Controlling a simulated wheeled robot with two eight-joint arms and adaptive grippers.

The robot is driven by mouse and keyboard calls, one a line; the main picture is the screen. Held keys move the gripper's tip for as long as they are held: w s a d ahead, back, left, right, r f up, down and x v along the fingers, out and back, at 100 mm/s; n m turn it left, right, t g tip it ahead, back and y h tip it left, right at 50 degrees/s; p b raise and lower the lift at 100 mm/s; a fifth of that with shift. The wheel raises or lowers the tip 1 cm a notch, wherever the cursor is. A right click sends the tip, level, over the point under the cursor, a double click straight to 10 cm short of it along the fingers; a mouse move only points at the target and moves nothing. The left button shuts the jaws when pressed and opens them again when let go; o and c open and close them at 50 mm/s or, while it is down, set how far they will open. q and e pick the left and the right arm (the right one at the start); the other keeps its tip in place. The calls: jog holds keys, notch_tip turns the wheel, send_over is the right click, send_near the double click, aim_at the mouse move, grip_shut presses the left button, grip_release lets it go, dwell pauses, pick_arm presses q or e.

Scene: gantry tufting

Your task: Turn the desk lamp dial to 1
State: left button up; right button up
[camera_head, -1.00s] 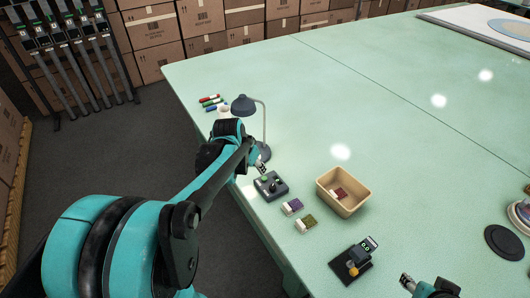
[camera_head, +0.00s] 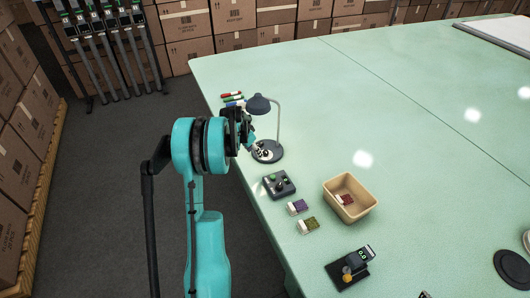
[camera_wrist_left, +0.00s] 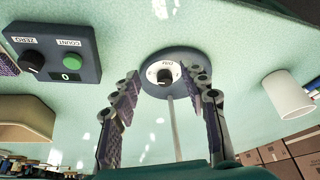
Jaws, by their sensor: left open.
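The desk lamp has a dark shade (camera_head: 258,104), a thin curved stem and a round grey base (camera_head: 270,154) near the table's left edge. In the left wrist view, the base carries a black dial knob (camera_wrist_left: 164,76) on a pale marked face; its setting is too small to read. My left gripper (camera_head: 254,147) is at the lamp base, partly hidden by its own wrist in the head view. In the wrist view its two fingers (camera_wrist_left: 165,70) are spread on either side of the dial, with nothing between them gripped. Only a sliver of my right gripper (camera_head: 424,294) shows at the bottom edge.
A counter box (camera_head: 279,185) with a knob and green button sits in front of the lamp. Purple (camera_head: 298,207) and olive (camera_head: 308,225) samples, a tan bin (camera_head: 350,198) and a black device (camera_head: 348,270) lie nearer. A white cup (camera_wrist_left: 287,95) stands beside the lamp.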

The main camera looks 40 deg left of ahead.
aim_at(265, 152)
pick_arm(q)
jog(key=w, duration=0.4)
jog(key=shift+w+d+f+b, duration=0.1)
jog(key=shift+w+d+b, duration=0.1)
jog(key=shift+b, duration=0.15)
jog(key=b+x, duration=0.1)
jog(key=x, duration=0.2)
jog(key=shift+w+f, duration=0.25)
jog(key=shift+w, duration=0.1)
jog(key=shift+w+f, duration=0.25)
jog(key=shift+f, duration=0.3)
grip_shut()
